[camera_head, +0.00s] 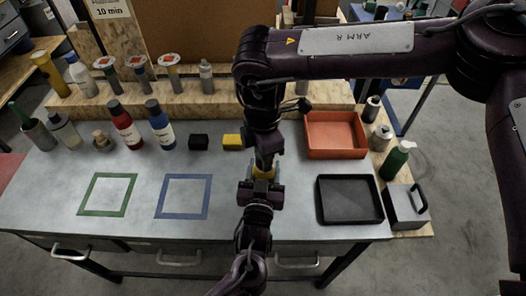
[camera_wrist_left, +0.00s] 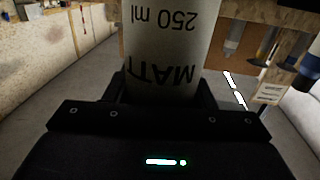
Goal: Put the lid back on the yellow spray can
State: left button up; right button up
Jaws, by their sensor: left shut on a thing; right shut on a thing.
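The yellow spray can (camera_head: 264,175) is at the middle of the table, mostly hidden between my two grippers. My left gripper (camera_head: 261,187) comes from below and is shut on it. In the left wrist view the can body (camera_wrist_left: 168,45) stands between the fingers, its pale label reading "MATT" and "250 ml" upside down. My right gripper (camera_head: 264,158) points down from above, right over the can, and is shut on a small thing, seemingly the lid. The lid itself is hidden, so I cannot tell whether it touches the can.
An orange bin (camera_head: 336,153) and a black tray (camera_head: 383,205) lie to the right, with a green pump bottle (camera_head: 397,160) beyond. Green (camera_head: 82,194) and blue (camera_head: 160,197) taped squares are empty.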

jog(key=shift+f, duration=0.65)
jog(key=o, duration=1)
notch_tip(320, 180, up, 12)
jog(key=shift+r, duration=0.1)
pick_arm(q)
jog(key=o, duration=1.4)
jog(key=shift+o, duration=0.2)
pick_arm(e)
notch_tip(320, 180, down, 2)
jog(key=shift+f+b, duration=0.1)
jog(key=shift+b, duration=0.85)
pick_arm(q)
jog(key=s, duration=0.7)
jog(key=shift+s+a, duration=0.4)
jog(key=shift+a, duration=0.05)
